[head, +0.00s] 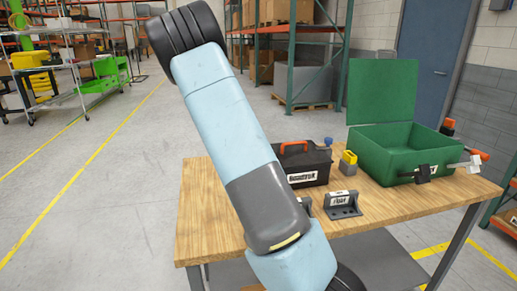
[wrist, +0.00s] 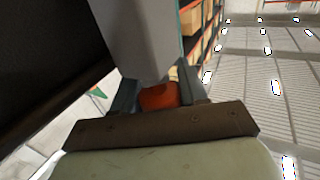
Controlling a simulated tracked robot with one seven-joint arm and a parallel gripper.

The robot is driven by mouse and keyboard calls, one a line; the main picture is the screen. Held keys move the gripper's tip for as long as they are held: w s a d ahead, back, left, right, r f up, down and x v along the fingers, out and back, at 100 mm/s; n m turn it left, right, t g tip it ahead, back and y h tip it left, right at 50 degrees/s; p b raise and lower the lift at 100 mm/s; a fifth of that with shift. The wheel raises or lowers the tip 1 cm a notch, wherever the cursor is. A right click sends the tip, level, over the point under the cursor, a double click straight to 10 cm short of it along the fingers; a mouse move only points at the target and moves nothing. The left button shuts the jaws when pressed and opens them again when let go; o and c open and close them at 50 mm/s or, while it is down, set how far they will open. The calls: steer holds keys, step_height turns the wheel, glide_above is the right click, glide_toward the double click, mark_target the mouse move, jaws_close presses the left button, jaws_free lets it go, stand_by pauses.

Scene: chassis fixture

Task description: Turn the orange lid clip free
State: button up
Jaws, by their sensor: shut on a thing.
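In the wrist view my gripper (wrist: 158,88) is shut on an orange piece (wrist: 158,97), which shows between its two grey fingers. A grey slab hides its far part. In the head view my gripper is hidden or out of frame. There a green case (head: 405,165) stands at the table's right end, its green lid (head: 381,92) upright. One orange piece (head: 447,126) is at its right rear corner, and an orange-tipped pale lever (head: 476,157) is at its right front. I cannot tell whether either is the piece I hold.
A black toolbox (head: 305,164) with an orange handle, a yellow-and-grey block (head: 348,163) and a grey labelled bracket (head: 342,205) stand on the wooden table (head: 205,215). My arm crosses the table's left part. Shelves (head: 290,45) and a blue door (head: 432,60) are behind.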

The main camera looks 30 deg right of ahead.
steer(key=shift+w+a+r+n+t+y, duration=0.15)
steer(key=shift+n+t+y, duration=0.8)
steer(key=shift+y, duration=0.5)
steer(key=shift+w+a+n+t+y, duration=0.15)
steer(key=shift+n+t+y, duration=0.5)
steer(key=shift+n+y, duration=0.6)
steer(key=shift+w+a+r+n+t+y, duration=0.15)
steer(key=shift+n+t+y, duration=0.7)
steer(key=shift+y, duration=0.75)
steer(key=shift+n+y, duration=0.25)
steer(key=shift+y, duration=0.05)
steer(key=o, duration=1)
steer(key=shift+f, duration=0.2)
steer(key=shift+c, duration=0.2)
steer(key=s+a, duration=0.1)
steer(key=s, duration=0.6)
steer(key=shift+s+a, duration=0.2)
steer(key=shift+a, duration=0.1)
